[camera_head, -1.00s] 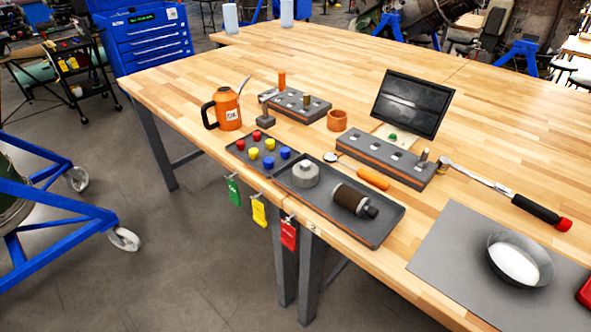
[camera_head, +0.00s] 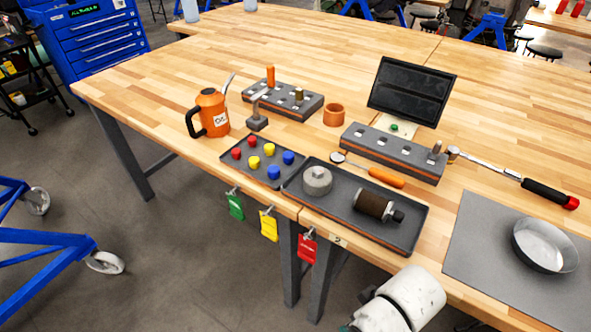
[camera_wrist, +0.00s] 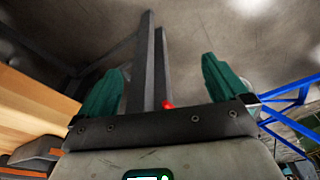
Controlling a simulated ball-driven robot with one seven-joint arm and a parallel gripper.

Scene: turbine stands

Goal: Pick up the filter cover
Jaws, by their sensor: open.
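A grey round cap with a small raised top, which looks like the filter cover (camera_head: 317,181), sits in the left part of a dark tray (camera_head: 395,240) at the table's front edge. Beside it in the same tray lies a brown cylindrical filter (camera_head: 374,205) with a dark end. My gripper (camera_wrist: 160,75) shows in the wrist view with two teal fingers spread apart and nothing between them. It faces the grey floor and table legs, below or beside the table edge. The cover does not show in the wrist view. In the head view only my white arm shows, at the bottom.
A tray of coloured knobs (camera_head: 263,160) adjoins on the left. Tags (camera_head: 269,225) hang from the front edge. A pan (camera_head: 543,246) lies on a mat at right.

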